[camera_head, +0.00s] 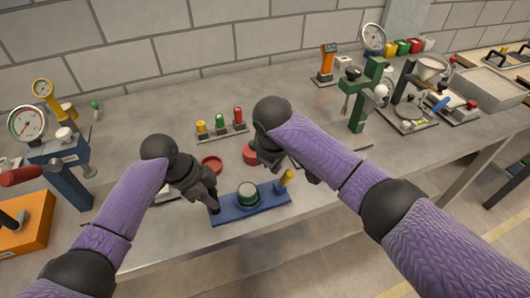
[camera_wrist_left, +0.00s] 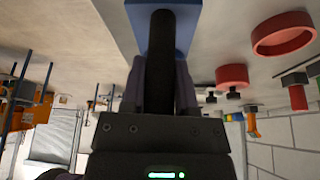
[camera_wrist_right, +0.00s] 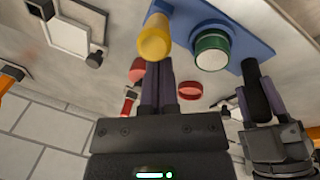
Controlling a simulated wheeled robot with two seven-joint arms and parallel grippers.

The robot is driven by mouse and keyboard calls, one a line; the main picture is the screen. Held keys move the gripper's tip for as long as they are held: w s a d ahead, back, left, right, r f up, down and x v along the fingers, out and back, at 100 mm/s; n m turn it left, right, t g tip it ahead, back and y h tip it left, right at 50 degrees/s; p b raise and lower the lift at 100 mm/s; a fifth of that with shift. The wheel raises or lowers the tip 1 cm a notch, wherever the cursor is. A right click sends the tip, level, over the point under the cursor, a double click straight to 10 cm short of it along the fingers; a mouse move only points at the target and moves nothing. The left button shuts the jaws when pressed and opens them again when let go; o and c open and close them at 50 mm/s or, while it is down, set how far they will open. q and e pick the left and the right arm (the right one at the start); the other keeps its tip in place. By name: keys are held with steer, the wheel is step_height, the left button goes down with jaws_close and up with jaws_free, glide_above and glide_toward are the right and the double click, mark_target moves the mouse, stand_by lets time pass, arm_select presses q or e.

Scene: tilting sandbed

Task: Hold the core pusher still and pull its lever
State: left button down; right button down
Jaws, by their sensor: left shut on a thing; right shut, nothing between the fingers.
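The core pusher is a blue base plate (camera_head: 225,215) near the table's front edge. My left gripper (camera_wrist_left: 162,85) is shut around the black grip. It also shows in the right wrist view (camera_wrist_right: 258,95). My right gripper (camera_wrist_right: 158,68) is shut and empty, its fingertips close to the yellow post (camera_wrist_right: 154,40). I cannot tell whether they touch it.
A red ring (camera_head: 211,163) and another red round part (camera_head: 250,155) lie behind the pusher. A rack with yellow, green and red pegs (camera_head: 220,128) stands behind them. A green stand (camera_head: 362,95) is at the right, and gauge devices (camera_head: 27,123) are at the left.

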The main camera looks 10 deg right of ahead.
steer(key=shift+s+d+f, duration=0.1)
steer(key=shift+s+d, duration=0.05)
steer(key=shift+s, duration=0.05)
steer(key=t, duration=0.1)
steer(key=s+t, duration=0.2)
steer(key=shift+s+d+f+y, duration=0.2)
steer(key=shift+d+f+y, duration=0.1)
steer(key=shift+w, duration=0.1)
stand_by(0.4)
